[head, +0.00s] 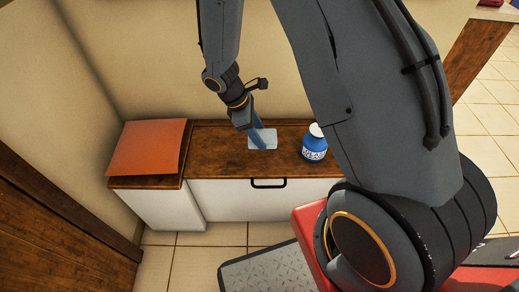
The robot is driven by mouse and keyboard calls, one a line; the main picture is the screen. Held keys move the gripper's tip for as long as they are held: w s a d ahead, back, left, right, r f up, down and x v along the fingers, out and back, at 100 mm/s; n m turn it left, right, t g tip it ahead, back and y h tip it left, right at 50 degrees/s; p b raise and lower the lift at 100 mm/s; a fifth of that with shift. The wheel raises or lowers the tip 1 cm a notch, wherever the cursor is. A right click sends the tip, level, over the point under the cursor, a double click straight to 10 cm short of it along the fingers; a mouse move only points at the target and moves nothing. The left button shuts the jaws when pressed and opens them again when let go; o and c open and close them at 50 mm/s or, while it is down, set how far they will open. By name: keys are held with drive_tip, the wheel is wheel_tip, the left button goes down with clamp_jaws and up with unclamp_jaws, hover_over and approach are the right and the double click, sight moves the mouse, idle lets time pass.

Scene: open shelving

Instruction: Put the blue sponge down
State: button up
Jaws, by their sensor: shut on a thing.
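The blue sponge (264,143) is a pale blue block at the middle of the brown wooden cabinet top (216,151). My gripper (258,134) reaches down from above and is shut on the sponge, its fingers covering part of it. The sponge is at or just above the wood; I cannot tell whether its underside touches.
A blue bottle with a white cap (315,148) stands on the cabinet top, right of the sponge. An orange-red sheet or board (148,147) lies on the left section. A wall rises behind. Bare wood shows left of the sponge. A black handle (269,183) is on the cabinet front.

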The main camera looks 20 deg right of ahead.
sight(259, 153)
drive_tip(key=shift+f+b, duration=0.35)
drive_tip(key=shift+f, duration=2.65)
drive_tip(key=shift+f, duration=0.15)
drive_tip(key=o, duration=0.9)
